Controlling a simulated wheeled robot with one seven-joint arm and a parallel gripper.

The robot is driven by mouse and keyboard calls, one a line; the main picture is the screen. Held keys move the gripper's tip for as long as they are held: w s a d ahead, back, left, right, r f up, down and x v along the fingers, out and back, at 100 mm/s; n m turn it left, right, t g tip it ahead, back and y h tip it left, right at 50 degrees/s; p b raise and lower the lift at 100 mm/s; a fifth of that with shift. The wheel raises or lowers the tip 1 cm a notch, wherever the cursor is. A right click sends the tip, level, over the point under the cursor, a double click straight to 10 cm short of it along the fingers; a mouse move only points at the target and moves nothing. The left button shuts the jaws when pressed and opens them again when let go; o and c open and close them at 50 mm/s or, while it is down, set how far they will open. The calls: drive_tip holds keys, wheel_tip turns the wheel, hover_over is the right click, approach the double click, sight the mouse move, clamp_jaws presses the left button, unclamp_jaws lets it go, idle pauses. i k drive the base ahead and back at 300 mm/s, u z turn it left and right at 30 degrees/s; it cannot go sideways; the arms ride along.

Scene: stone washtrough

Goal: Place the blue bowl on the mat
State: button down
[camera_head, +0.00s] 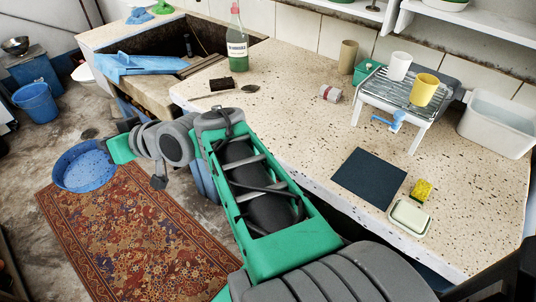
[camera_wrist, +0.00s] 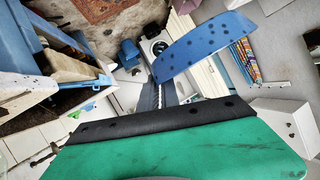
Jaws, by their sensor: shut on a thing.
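The blue bowl (camera_head: 83,170), speckled with dark spots, is held out in the air over the floor at the left in the head view. My gripper (camera_head: 106,148) is shut on its rim at the bowl's right side. In the wrist view the spotted blue bowl (camera_wrist: 205,48) shows tilted beyond the green and black gripper parts; the exact grip contact is hard to see. The dark blue square mat (camera_head: 369,184) lies flat and bare on the speckled counter, far to the right of the bowl.
A yellow sponge (camera_head: 422,190) and a pale soap dish (camera_head: 410,218) lie right of the mat. A metal rack (camera_head: 405,95) carries a white and a yellow cup behind it. A green bottle (camera_head: 237,45) stands at the counter's back. A patterned rug (camera_head: 140,235) covers the floor.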

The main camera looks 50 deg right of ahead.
sight(371, 175)
drive_tip(key=u, duration=0.2)
drive_tip(key=i, duration=1.25)
drive_tip(key=z, duration=3.3)
